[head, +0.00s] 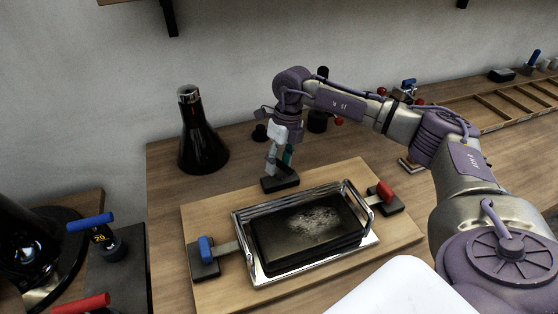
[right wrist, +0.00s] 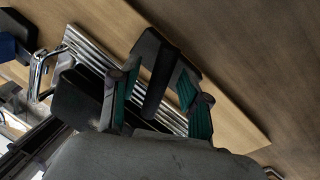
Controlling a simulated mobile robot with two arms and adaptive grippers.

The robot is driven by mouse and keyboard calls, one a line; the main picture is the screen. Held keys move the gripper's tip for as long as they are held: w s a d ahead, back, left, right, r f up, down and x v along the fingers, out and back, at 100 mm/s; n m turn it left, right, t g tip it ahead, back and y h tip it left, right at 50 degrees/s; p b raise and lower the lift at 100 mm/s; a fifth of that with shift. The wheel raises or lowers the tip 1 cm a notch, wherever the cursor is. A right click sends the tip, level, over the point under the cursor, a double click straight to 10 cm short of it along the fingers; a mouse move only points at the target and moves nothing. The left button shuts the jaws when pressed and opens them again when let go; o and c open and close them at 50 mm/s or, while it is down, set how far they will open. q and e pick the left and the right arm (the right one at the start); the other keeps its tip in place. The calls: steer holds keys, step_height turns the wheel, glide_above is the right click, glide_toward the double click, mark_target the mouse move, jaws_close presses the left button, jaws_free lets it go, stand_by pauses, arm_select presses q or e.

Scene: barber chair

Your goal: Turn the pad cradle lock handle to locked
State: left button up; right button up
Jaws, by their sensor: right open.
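The pad cradle (head: 365,243) is a shiny metal frame on a light wooden board, with a dark, white-marked pad (head: 312,224) lying in it. A black handle on a block (head: 281,183) sits behind the cradle's back edge. My right gripper (head: 279,160) points down over this block. In the right wrist view, the black handle (right wrist: 158,72) shows between the open, teal-padded fingers (right wrist: 160,100); I cannot tell whether they touch it. A blue handle (head: 206,249) is left of the cradle and a red handle (head: 385,191) right of it. My left gripper is not in view.
A dark conical flask (head: 201,135) stands behind the board at left. A blue-handled item (head: 92,222) and a red handle (head: 82,304) are at the lower left. A wooden rack (head: 500,102) lies far right. A white surface (head: 398,290) fills the bottom front.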

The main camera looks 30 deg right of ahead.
steer(key=shift+f, duration=0.15)
steer(key=shift+c, duration=0.3)
jaws_close()
steer(key=shift+d+m+t, duration=0.1)
steer(key=shift+m+t, duration=0.4)
steer(key=shift+m, duration=1.8)
steer(key=shift+o, duration=0.3)
jaws_free()
step_height(320, 180, up, 12)
steer(key=d, duration=0.2)
steer(key=shift+s+d, duration=0.15)
steer(key=shift+s, duration=0.15)
